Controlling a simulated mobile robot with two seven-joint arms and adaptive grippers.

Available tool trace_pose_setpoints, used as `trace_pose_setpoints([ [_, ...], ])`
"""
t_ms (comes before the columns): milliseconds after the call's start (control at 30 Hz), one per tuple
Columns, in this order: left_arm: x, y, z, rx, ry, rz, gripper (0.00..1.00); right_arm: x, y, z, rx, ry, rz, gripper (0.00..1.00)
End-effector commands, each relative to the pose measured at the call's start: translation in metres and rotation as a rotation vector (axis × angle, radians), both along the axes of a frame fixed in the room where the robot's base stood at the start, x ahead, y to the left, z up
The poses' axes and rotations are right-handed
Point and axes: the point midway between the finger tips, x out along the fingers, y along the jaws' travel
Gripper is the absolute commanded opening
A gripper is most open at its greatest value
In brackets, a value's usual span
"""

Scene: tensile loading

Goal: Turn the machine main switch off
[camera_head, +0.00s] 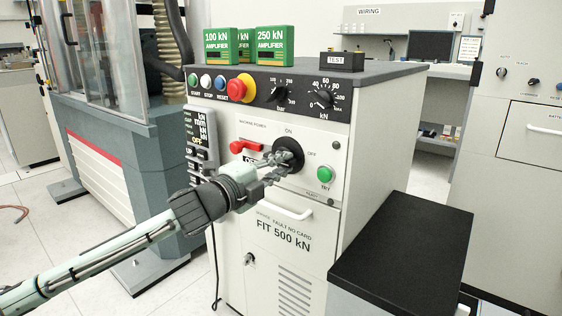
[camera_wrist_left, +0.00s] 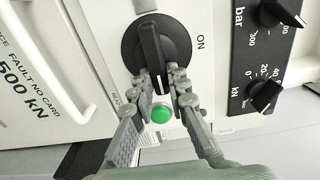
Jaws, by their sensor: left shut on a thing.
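The main switch is a black round rotary knob on the white machine cabinet. It shows in the head view (camera_head: 289,148), partly covered by my left gripper (camera_head: 278,162), and in the wrist view (camera_wrist_left: 150,48). An ON label (camera_wrist_left: 201,42) sits above it in the head view and an OFF label (camera_head: 311,154) to its right. The fingers of my left gripper (camera_wrist_left: 161,78) are closed around the end of the knob's raised bar. The bar runs across the direction of ON, roughly in line with the OFF side. My right gripper is not in view.
A green button (camera_head: 324,174) is just right of the switch, and a red knob (camera_head: 243,146) to its left. Gauge dials (camera_head: 322,97) and a red emergency button (camera_head: 241,88) sit above. A black-topped cabinet (camera_head: 405,243) stands close on the right.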

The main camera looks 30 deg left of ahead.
Motion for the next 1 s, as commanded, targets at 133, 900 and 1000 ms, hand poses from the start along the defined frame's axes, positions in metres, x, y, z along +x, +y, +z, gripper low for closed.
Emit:
trace_pose_setpoints([
  [133,-0.0003,-0.0008,-0.0021,0.011,0.003,-0.001,0.0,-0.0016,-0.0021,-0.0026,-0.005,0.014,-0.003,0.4],
  [900,-0.0003,-0.0001,-0.0008,0.011,0.0,0.0,0.36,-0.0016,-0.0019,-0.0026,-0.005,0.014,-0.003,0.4],
  [1000,-0.0035,0.0003,-0.0012,0.01,0.001,0.0,0.36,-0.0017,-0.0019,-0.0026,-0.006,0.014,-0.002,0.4],
])
